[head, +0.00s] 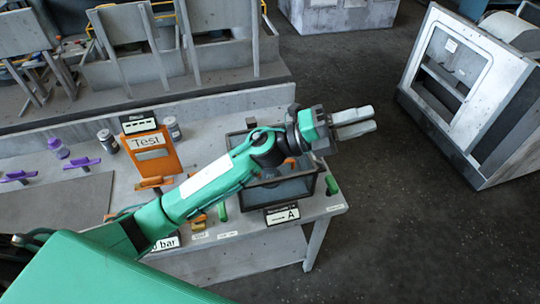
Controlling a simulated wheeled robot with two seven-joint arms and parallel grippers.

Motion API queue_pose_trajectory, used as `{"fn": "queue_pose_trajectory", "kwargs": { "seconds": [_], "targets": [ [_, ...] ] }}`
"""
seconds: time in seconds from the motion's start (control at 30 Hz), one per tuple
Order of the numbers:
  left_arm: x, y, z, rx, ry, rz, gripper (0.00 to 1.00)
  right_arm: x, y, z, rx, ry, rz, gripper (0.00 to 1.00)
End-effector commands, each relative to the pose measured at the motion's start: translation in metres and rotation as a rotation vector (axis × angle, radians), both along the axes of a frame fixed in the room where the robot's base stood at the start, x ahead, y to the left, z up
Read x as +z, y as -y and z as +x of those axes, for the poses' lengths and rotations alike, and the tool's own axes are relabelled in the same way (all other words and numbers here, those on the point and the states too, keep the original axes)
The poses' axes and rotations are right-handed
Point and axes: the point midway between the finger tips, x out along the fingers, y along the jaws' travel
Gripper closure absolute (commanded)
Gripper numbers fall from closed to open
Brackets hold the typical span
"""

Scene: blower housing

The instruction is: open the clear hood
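The clear hood (292,188) is a see-through box with dark edges on the right end of the grey bench. It looks lowered, but my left arm crosses in front and hides much of it. An orange part shows near it, partly covered. My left gripper (374,118) is in the air to the upper right of the hood, apart from it, its fingers pointing right. The two pale fingers lie close together with nothing visible between them. This angle does not show clearly whether they are open. My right gripper is not in view.
The bench (75,205) carries an orange "Test" panel (152,152), purple handles (82,162), a green handle (332,185) and an "A" sign (282,215). A grey framed machine (470,95) stands at right. Dark floor between is clear.

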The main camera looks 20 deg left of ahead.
Motion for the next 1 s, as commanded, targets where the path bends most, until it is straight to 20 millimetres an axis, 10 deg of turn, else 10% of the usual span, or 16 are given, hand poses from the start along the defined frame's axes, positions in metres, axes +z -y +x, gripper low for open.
{"fn": "queue_pose_trajectory", "kwargs": {
  "seconds": [0.17,0.37,0.6,0.8,1.0],
  "targets": [
    [-0.020,0.021,-0.015,-0.221,0.268,0.328,0.67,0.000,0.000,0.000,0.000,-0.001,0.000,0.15],
    [-0.065,0.001,-0.011,-0.444,0.474,0.751,0.67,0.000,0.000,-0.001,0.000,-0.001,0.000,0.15],
    [-0.100,-0.087,0.027,-0.657,0.554,1.313,0.67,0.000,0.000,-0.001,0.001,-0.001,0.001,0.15],
    [-0.091,-0.169,0.056,-0.762,0.483,1.678,0.67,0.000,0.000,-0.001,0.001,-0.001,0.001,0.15],
    [-0.082,-0.204,0.064,-0.800,0.425,1.819,0.67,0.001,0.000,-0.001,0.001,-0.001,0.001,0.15]
  ]
}}
